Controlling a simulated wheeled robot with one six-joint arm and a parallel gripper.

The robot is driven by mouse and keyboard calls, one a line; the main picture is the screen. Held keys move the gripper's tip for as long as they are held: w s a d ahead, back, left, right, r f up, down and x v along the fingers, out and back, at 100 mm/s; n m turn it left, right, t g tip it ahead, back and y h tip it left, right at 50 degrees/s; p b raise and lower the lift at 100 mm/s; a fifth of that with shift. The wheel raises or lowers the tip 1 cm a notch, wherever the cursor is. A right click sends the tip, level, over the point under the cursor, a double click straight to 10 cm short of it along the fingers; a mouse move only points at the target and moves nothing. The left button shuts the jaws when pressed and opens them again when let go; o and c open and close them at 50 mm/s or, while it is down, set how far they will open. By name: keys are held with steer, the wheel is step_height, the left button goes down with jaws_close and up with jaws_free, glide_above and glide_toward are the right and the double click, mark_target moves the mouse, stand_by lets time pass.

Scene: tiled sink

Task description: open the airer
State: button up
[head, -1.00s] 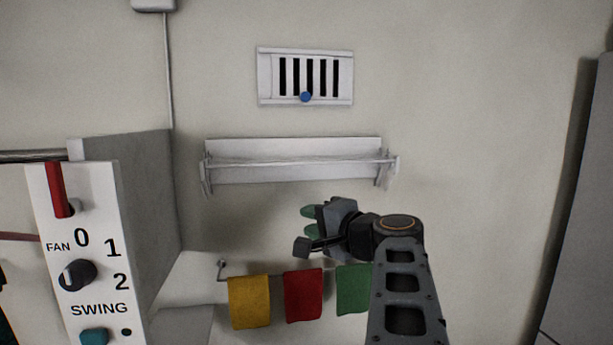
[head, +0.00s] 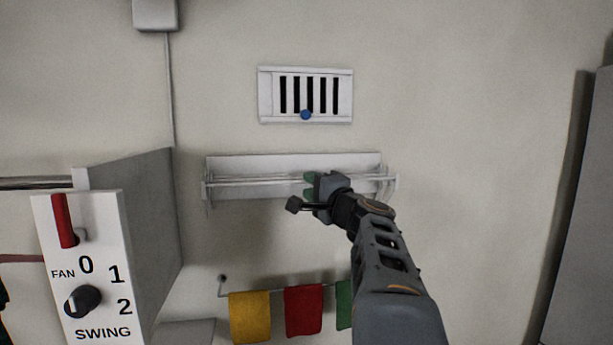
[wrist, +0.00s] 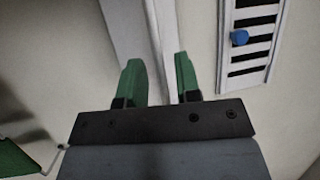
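The airer (head: 240,163) is a white wall-mounted rack with a back plate and thin rails held between two end brackets. It looks folded close to the wall. My gripper (head: 309,184) is at the airer's front rail, right of its middle. In the wrist view, the two green fingers of my gripper (wrist: 159,75) are apart. A white rail of the airer (wrist: 157,35) runs into the gap between them, nearer the right finger. I see no firm grip on it. My gripper hides part of the rails in the head view.
A white slotted vent (head: 267,97) with a blue knob is above the airer. Yellow (head: 250,318) and red (head: 304,310) cloths and a partly hidden green one hang below. A FAN/SWING panel (head: 95,270) stands at left.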

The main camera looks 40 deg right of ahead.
steer(key=shift+w+r, duration=0.25)
steer(key=shift+w, duration=0.95)
steer(key=shift+c, duration=0.5)
jaws_close()
